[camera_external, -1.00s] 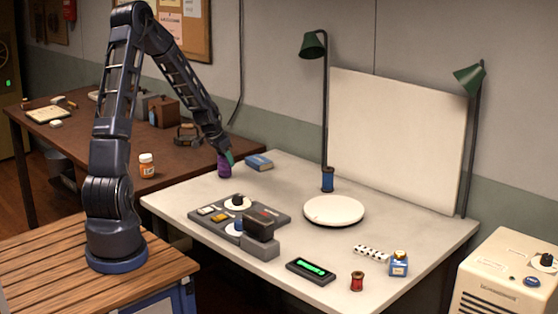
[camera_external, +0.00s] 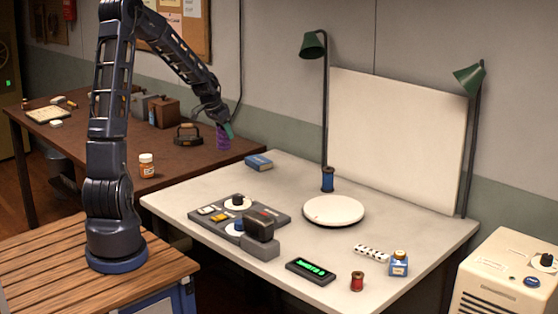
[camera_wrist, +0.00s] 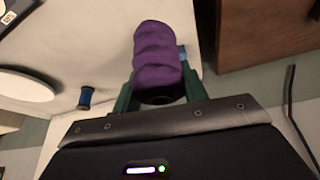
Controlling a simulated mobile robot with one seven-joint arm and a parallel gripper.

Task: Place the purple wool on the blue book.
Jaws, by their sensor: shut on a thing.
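The purple wool (camera_external: 222,138) is a spool-shaped roll held in my gripper (camera_external: 226,128), raised above the far left edge of the white table. In the wrist view the purple wool (camera_wrist: 160,56) sits between the green fingers of my gripper (camera_wrist: 158,92), which are shut on it. The blue book (camera_external: 258,163) lies flat on the white table near its back left corner, below and to the right of the wool. In the wrist view a small blue patch, probably the book (camera_wrist: 183,52), shows beside the wool; the rest is hidden behind it.
The white table (camera_external: 310,180) holds a round white plate (camera_external: 334,210), a blue spool (camera_external: 327,179) and a grey control panel (camera_external: 238,217). Two green lamps (camera_external: 313,45) stand at the back. A brown table (camera_external: 90,130) with an iron (camera_external: 188,133) is at the left.

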